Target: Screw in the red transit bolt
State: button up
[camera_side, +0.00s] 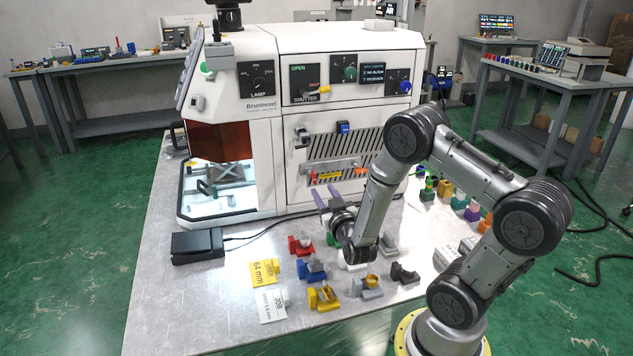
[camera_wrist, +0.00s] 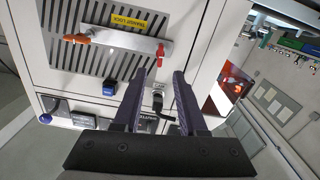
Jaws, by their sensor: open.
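The red transit bolt (camera_wrist: 161,52) is small in the wrist view, at the right end of a metal bar (camera_wrist: 122,43) on the machine front. In the side view it is a small red spot (camera_side: 313,177) at the bar's left end, beside the yellow label. How deep it sits in the bar cannot be told. My gripper (camera_side: 328,194) has purple fingers, is open and points at the machine front, just below the bar. In the wrist view my gripper (camera_wrist: 160,82) has nothing between its fingertips; the red bolt lies beyond them, apart.
An orange knob (camera_wrist: 80,38) is at the bar's other end, and a yellow TRANSIT LOCK label (camera_wrist: 128,23) is beside the bar.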

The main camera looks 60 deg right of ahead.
aim_at(315, 178)
jog(key=x, duration=0.7)
